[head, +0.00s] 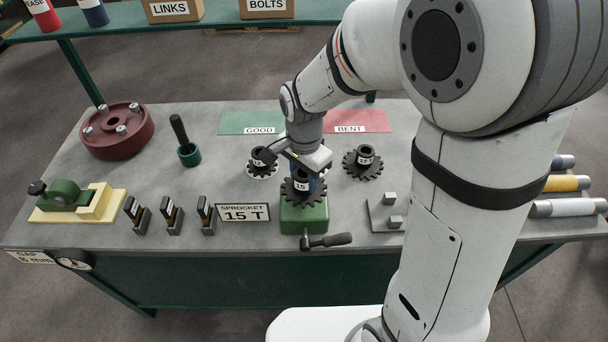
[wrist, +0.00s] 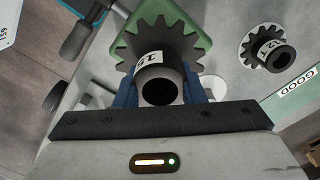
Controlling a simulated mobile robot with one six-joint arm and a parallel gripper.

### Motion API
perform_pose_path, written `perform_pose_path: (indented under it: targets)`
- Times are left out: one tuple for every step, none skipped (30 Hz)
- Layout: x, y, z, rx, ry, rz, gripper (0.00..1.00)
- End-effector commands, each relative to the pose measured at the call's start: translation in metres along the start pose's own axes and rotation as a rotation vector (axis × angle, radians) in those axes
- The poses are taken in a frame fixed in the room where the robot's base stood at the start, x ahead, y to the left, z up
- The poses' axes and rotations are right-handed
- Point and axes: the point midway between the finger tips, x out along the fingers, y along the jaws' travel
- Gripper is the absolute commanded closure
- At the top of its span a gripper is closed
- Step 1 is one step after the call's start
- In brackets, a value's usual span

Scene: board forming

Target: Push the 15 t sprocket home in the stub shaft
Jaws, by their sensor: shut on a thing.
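The dark toothed 15 t sprocket (head: 302,190) has a hub with a white label. My gripper (head: 306,176) is shut on this hub. In the wrist view my blue fingers (wrist: 160,88) stand on both sides of the hub, and the label and teeth of the sprocket (wrist: 158,40) show beyond it. The sprocket is over the green block (head: 304,219), which has a dark handle at its front. The stub shaft is hidden, and I cannot tell how far the sprocket is down on it.
A smaller sprocket (head: 262,165) stands at the left and a larger one (head: 363,163) at the right. Behind are the green GOOD mat (head: 235,121) and the red BENT mat (head: 362,120). A "SPROCKET 15 T" sign (head: 243,213) stands left of the block. A grey stepped fixture (head: 386,214) is to the right.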

Motion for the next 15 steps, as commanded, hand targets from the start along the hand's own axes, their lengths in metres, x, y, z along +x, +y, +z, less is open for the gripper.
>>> perform_pose_path:
  targets:
    - [0.001,0.0,0.0,0.0,0.0,-0.001,1.0]
    - [0.001,0.0,0.0,0.0,0.0,-0.001,1.0]
    - [0.002,0.0,0.0,0.0,0.0,-0.001,1.0]
    - [0.003,0.0,0.0,0.0,0.0,-0.001,1.0]
    - [0.003,0.0,0.0,0.0,0.0,-0.001,1.0]
    - [0.004,0.0,0.0,0.0,0.0,-0.001,1.0]
    - [0.005,0.0,0.0,0.0,0.0,-0.001,1.0]
    - [0.006,0.0,0.0,0.0,0.0,-0.001,1.0]
    - [0.007,0.0,0.0,0.0,0.0,-0.001,1.0]
    - [0.008,0.0,0.0,0.0,0.0,-0.001,1.0]
    - [0.009,0.0,0.0,0.0,0.0,-0.001,1.0]
    - [0.009,0.0,0.0,0.0,0.0,-0.001,1.0]
    - [0.01,0.0,0.0,0.0,0.0,-0.001,1.0]
    - [0.011,0.0,0.0,0.0,0.0,-0.001,1.0]
    - [0.012,0.0,0.0,0.0,0.0,-0.001,1.0]
